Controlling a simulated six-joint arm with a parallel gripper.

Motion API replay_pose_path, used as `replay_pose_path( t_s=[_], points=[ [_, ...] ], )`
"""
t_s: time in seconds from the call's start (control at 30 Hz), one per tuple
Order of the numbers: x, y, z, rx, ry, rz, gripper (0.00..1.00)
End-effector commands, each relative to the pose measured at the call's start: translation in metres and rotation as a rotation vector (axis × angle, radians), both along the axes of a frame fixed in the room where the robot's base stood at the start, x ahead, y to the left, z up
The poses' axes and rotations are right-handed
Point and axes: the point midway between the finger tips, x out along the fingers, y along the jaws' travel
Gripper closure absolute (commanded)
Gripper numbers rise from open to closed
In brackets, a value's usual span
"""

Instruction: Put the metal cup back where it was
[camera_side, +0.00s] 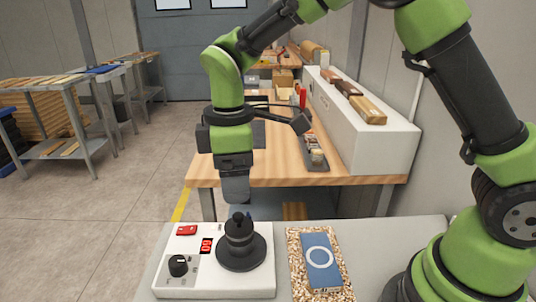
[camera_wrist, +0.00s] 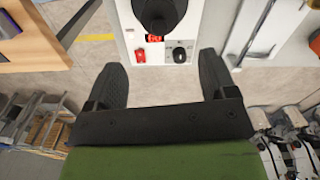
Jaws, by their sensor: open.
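I cannot make out a clearly metal cup in either view. A dark, stepped round piece (camera_side: 240,246) stands upright on the white device (camera_side: 178,271); I cannot tell whether it is or holds the cup. In the wrist view, its dark round opening (camera_wrist: 160,10) is cut off by the top edge. My gripper (camera_side: 236,196) points down just above this piece in the side view. Its two dark fingers are spread with nothing between them in the wrist view (camera_wrist: 160,62).
The device has a red button (camera_side: 186,230), a red display (camera_side: 206,246) and a black knob (camera_side: 178,265). A blue slab with a white ring (camera_side: 320,262) lies on a speckled board to its right. Behind is a wooden bench (camera_side: 270,172) with a white box (camera_side: 372,142).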

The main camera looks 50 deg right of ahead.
Motion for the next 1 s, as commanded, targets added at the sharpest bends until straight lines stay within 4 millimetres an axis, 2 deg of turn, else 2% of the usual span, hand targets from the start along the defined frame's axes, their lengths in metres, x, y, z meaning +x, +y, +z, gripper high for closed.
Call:
replay_pose_path(
  t_s=[0.17, 0.27, 0.37, 0.5, 0.63, 0.8, 1.0],
  points=[
    [-0.001, -0.002, 0.006, 0.006, -0.008, -0.018, 0.22],
    [-0.008, -0.010, 0.024, 0.030, -0.043, -0.095, 0.22],
    [-0.024, -0.023, 0.054, 0.077, -0.101, -0.239, 0.22],
    [-0.060, -0.045, 0.095, 0.172, -0.194, -0.498, 0.22],
    [-0.099, -0.062, 0.119, 0.274, -0.274, -0.734, 0.22],
    [-0.147, -0.076, 0.129, 0.413, -0.361, -1.010, 0.22],
    [-0.179, -0.082, 0.125, 0.530, -0.413, -1.204, 0.22]
  ],
)
